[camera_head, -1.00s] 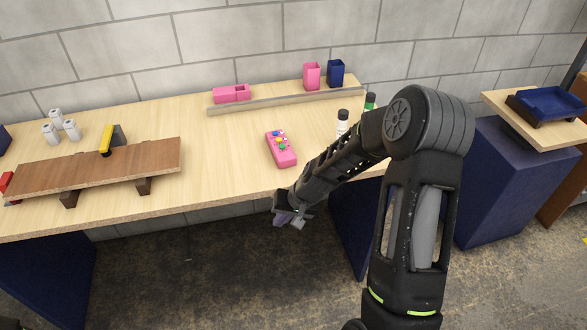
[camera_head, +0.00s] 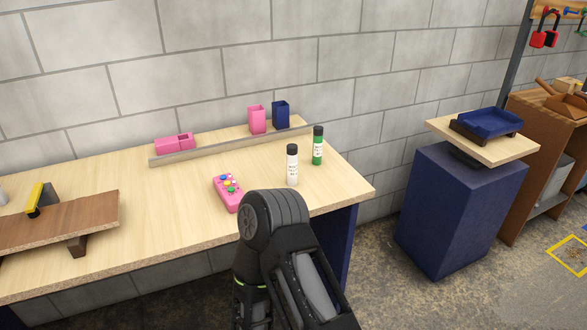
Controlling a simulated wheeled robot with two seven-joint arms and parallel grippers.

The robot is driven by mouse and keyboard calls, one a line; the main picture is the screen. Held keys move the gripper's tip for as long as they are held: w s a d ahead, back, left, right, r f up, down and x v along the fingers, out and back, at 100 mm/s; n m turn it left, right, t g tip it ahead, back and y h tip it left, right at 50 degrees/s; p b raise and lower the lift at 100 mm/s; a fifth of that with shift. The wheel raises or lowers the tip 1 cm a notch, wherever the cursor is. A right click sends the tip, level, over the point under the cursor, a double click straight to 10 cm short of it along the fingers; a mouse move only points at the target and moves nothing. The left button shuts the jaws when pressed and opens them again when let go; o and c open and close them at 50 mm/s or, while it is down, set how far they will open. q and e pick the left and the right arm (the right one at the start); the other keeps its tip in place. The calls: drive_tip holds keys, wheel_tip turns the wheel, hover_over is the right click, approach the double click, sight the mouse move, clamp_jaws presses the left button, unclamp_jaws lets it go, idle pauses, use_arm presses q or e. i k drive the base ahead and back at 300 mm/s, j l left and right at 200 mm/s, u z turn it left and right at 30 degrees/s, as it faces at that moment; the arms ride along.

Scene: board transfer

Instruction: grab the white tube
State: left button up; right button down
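The white tube (camera_head: 292,168) with a black cap stands upright near the right end of the wooden table (camera_head: 170,205). A green tube (camera_head: 317,148) with a black cap stands upright just behind it to the right. My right arm shows at the bottom centre, in front of the table edge and below the white tube. Its gripper is out of view or hidden behind the arm link. My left gripper is not in view. Nothing visible touches the white tube.
A pink control box (camera_head: 227,197) with coloured buttons lies left of the white tube. Pink (camera_head: 257,119) and dark blue (camera_head: 281,114) cups stand behind a grey strip. A wooden shelf board (camera_head: 60,222) is at left. A blue tray (camera_head: 488,123) sits on a pedestal at right.

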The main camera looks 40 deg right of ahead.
sight(292, 149)
drive_tip(key=i, duration=0.5)
drive_tip(key=z, duration=1.75)
